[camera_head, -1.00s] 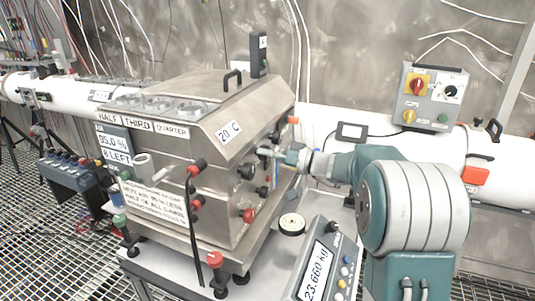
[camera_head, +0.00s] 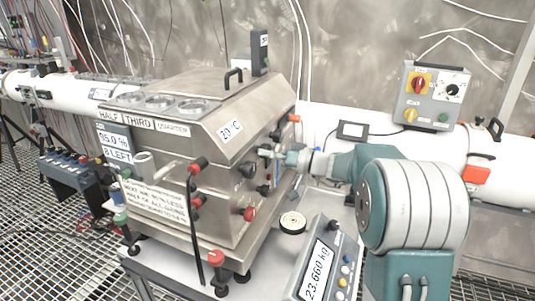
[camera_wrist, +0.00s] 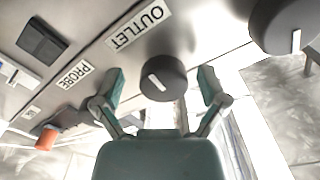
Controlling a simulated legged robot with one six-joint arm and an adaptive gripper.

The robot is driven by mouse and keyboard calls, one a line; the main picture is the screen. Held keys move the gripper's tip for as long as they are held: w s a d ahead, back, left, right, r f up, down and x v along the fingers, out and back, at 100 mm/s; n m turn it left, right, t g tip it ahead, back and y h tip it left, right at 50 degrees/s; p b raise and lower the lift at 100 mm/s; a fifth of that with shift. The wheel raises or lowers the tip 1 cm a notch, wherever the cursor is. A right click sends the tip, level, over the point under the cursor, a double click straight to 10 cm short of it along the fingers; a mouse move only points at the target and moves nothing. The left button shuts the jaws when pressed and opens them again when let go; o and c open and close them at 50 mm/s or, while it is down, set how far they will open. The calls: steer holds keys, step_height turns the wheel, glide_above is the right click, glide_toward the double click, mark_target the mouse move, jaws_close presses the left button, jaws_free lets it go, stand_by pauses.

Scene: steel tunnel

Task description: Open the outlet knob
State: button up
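The outlet knob (camera_wrist: 163,78) is dark and round with a white pointer mark. In the wrist view it sits on the steel face of the machine beside the OUTLET label (camera_wrist: 138,25). My gripper (camera_wrist: 164,87) is open, with one teal finger on each side of the knob. A gap shows between the knob and each finger, and its depth relative to the fingertips is hard to tell. In the head view my gripper (camera_head: 268,153) is at the right side of the steel machine (camera_head: 215,150); I cannot pick out the outlet knob there.
Another dark knob (camera_wrist: 290,25) is close by at the upper right of the wrist view. A PROBE label (camera_wrist: 75,75) and an orange part (camera_wrist: 47,138) are to the left. A scale display (camera_head: 318,270) and a small round disc (camera_head: 292,222) lie below my arm.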

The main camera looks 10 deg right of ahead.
steer(key=shift+r, duration=0.1)
steer(key=shift+s+d, duration=0.1)
steer(key=shift+d, duration=0.1)
steer(key=v, duration=1.1)
steer(key=shift+d, duration=0.25)
steer(key=shift+s, duration=0.1)
